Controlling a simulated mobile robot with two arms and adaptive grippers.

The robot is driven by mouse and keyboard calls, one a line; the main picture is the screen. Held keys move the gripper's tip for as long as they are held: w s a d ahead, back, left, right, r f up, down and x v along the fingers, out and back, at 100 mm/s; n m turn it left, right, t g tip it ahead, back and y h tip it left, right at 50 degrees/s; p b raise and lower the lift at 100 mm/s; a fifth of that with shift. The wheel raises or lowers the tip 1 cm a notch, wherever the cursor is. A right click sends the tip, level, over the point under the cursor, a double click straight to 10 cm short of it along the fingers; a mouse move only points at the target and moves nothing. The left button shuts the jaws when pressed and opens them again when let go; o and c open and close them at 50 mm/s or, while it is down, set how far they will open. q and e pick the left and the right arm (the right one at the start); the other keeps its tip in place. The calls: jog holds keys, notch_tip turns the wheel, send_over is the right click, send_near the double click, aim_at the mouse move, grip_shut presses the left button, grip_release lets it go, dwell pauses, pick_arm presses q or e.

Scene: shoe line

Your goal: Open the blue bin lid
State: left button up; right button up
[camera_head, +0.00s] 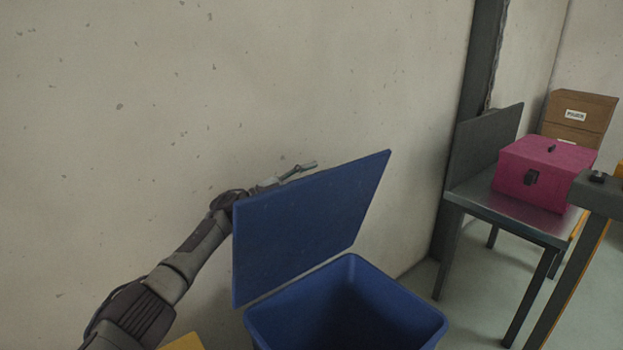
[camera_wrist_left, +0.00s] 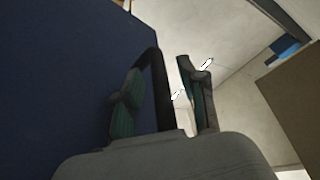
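The blue bin (camera_head: 345,310) stands on the floor against the wall in the head view, and its inside shows dark. Its blue lid (camera_head: 310,220) is swung up and leans back toward the wall, well clear of the bin's mouth. My left arm comes in from the left and passes behind the lid. My left gripper (camera_head: 300,171) shows partly above the lid's top edge. My right gripper is not in view.
A metal table (camera_head: 520,217) at the right holds a pink case (camera_head: 545,173). Cardboard boxes (camera_head: 580,115) stand behind it. A dark post (camera_head: 470,120) rises between bin and table. A yellow thing (camera_head: 185,342) shows at the bottom edge. The concrete wall is close behind the bin.

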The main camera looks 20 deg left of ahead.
pick_arm(q)
jog(key=v, duration=1.2)
